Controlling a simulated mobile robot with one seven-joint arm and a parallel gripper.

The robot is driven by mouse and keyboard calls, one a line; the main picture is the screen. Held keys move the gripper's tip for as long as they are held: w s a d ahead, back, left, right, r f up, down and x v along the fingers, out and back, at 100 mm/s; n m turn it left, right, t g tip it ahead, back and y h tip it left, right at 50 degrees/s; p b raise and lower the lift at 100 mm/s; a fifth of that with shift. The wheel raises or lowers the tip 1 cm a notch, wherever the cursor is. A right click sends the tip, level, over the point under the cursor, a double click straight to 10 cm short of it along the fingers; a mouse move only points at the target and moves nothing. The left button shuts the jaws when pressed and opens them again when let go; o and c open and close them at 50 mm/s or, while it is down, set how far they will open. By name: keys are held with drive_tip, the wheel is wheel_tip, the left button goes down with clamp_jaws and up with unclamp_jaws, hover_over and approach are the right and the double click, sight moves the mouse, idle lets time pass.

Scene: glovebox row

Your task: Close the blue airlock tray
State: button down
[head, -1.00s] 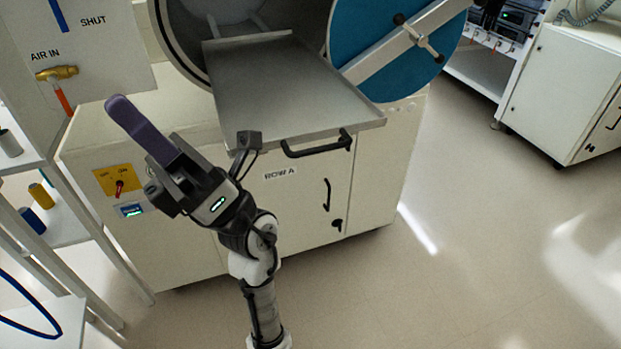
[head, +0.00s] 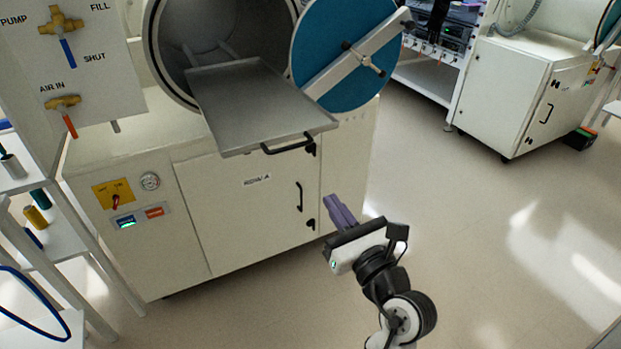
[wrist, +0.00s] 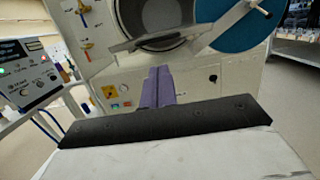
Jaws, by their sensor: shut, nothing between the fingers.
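The airlock tray (head: 250,100) is a flat grey metal tray, pulled out of the round chamber opening (head: 205,45) with a black handle (head: 288,145) on its front edge. The blue round door (head: 345,45) with a metal bar across it stands swung open to the right of the tray. My gripper (head: 338,208), with purple fingers, is shut and empty. In the head view it is below and right of the tray handle, apart from it. In the wrist view the fingers (wrist: 158,82) are together, and the tray (wrist: 150,40) shows above them.
A valve panel (head: 65,60) and a shelf (head: 40,200) with small bottles stand at the left. The cabinet (head: 240,215) marked ROW A is below the tray. Another white cabinet (head: 515,90) stands at the back right. The floor (head: 480,240) on the right is clear.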

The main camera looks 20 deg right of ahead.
sight(294, 147)
drive_tip(key=w+p, duration=0.1)
drive_tip(key=w, duration=0.3)
drive_tip(key=w+r+p, duration=0.1)
drive_tip(key=w, duration=0.3)
drive_tip(key=w+r+p, duration=0.1)
drive_tip(key=w, duration=0.3)
drive_tip(key=shift+w+a+r, duration=0.15)
drive_tip(key=shift+a+r, duration=0.1)
drive_tip(key=shift+a, duration=0.1)
drive_tip(key=shift+w, duration=0.5)
